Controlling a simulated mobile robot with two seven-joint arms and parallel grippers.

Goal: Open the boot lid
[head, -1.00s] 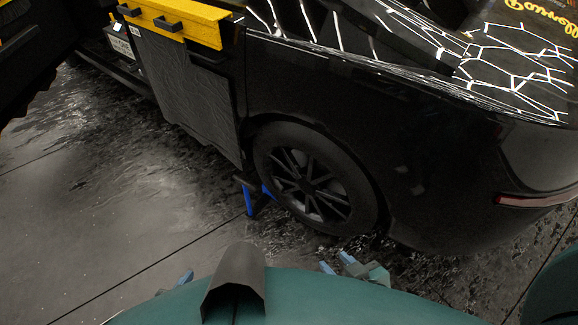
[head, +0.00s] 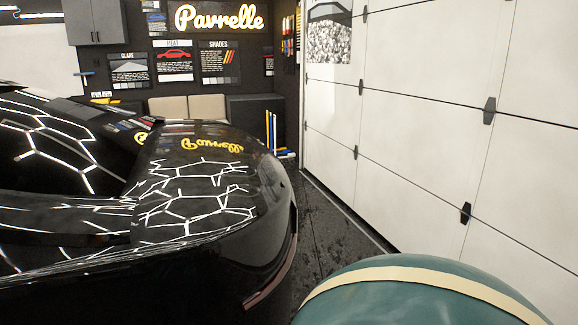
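The boot lid (head: 195,187) is the glossy black rear deck of the car, in the middle left of the head view. It looks shut and mirrors white hexagon lights and the yellow sign. The rear window (head: 105,150) slopes up to its left. A red tail light strip (head: 270,287) runs along the rear edge at the lower right of the car. Neither of my grippers is in view, so whether they are open or shut does not show.
A white panelled garage door (head: 400,120) stands along the right. A narrow strip of wet dark floor (head: 325,230) lies between it and the car's rear. At the back are a dark cabinet (head: 255,115), beige seat backs (head: 188,108), posters (head: 218,65) and a lit sign (head: 218,17).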

